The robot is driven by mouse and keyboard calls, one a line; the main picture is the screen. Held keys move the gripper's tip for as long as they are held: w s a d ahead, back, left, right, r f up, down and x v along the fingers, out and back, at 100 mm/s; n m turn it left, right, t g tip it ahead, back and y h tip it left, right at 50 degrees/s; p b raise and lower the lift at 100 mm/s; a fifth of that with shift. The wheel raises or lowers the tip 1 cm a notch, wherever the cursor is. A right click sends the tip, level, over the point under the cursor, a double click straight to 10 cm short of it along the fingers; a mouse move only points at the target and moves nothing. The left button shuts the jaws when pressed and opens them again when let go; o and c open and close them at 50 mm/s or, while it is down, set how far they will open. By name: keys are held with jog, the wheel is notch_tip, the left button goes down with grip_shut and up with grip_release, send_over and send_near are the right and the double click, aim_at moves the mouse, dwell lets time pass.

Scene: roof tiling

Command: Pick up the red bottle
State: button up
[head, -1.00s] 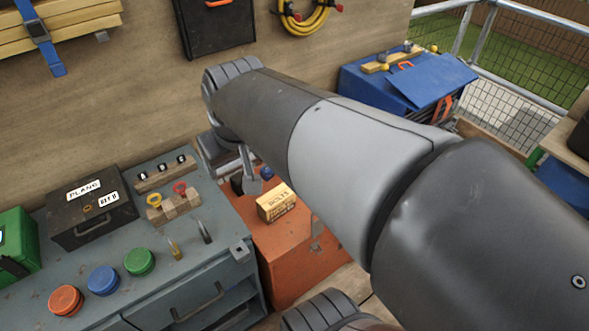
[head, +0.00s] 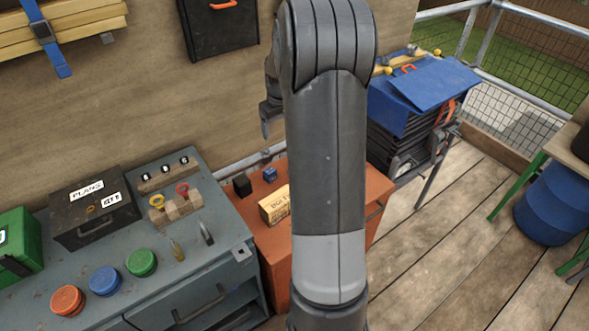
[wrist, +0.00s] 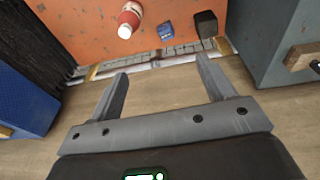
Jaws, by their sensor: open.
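The red bottle (wrist: 130,18) shows in the wrist view near the top edge, on the orange cabinet top (wrist: 85,25). It has a pale band and a white end. In the head view my arm hides it. My gripper (wrist: 162,70) is open and empty, its two fingers spread toward the cabinet's edge. The bottle lies beyond the fingertips, slightly left of the gap's middle, not touching them. In the head view part of my gripper (head: 269,112) shows dark against the wooden wall, left of my arm.
A blue block (wrist: 166,31) and a black block (wrist: 206,23) sit right of the bottle in the wrist view. A yellow bolts box (head: 275,206) is on the orange cabinet.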

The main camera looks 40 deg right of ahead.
jog(key=shift+g+y, duration=0.3)
jog(key=d+f, duration=0.2)
jog(key=f, duration=0.1)
jog(key=w+d+f, duration=0.1)
jog(key=d+f, duration=0.5)
jog(key=f, duration=0.1)
jog(key=shift+w, duration=0.25)
jog(key=shift+d+f, duration=0.2)
jog(key=shift+f, duration=0.15)
jog(key=f, duration=0.5)
jog(key=shift+w+f, duration=0.1)
jog(key=shift+w, duration=0.25)
jog(key=f, duration=0.5)
jog(key=shift+d+f, duration=0.15)
jog(key=shift+d, duration=0.05)
jog(key=shift+w, duration=0.1)
jog(key=c, duration=1.6)
jog(key=shift+o, duration=0.2)
jog(key=shift+r, duration=0.2)
